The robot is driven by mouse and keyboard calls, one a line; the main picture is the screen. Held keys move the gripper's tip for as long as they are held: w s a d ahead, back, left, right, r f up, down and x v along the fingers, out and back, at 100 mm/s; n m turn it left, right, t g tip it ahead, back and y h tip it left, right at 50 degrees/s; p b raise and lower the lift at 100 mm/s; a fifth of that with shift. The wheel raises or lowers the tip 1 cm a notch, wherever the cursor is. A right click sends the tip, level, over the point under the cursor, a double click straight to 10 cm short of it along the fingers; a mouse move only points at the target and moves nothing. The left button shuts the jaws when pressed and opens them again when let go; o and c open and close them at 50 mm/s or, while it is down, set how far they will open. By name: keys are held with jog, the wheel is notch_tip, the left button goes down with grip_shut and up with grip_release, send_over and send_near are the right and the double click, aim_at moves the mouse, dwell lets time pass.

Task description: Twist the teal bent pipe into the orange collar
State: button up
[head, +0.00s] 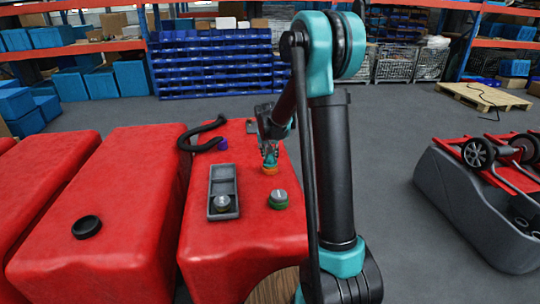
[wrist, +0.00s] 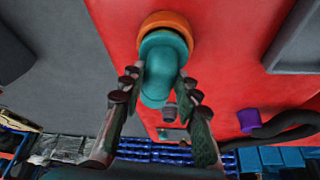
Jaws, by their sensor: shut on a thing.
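The teal bent pipe (wrist: 158,82) is between the two fingers of my gripper (wrist: 158,84), which is shut on it. In the wrist view the pipe's wide round end lies over the orange collar (wrist: 166,20) and hides part of its opening. In the head view the pipe (head: 270,158) stands right above the orange collar (head: 269,170) on top of the red tank (head: 240,240), with my gripper (head: 269,146) above it. The pipe's end looks lined up with the collar; how deep it sits in it I cannot tell.
A grey tray (head: 223,172) with a round part in it lies left of the collar. A green collar (head: 278,206) with a grey cap is in front. A black hose (head: 204,127) and a purple collar (head: 222,144) are behind left. A black cap (head: 86,227) sits on the neighbouring tank.

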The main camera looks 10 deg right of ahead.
jog(key=shift+m+h, duration=0.3)
jog(key=shift+m, duration=0.2)
jog(key=shift+m, duration=0.8)
jog(key=shift+h, duration=0.3)
jog(key=shift+m+g, duration=0.3)
jog(key=shift+m, duration=0.4)
jog(key=shift+m+h, duration=0.4)
jog(key=shift+m, duration=0.4)
jog(key=shift+g, duration=0.3)
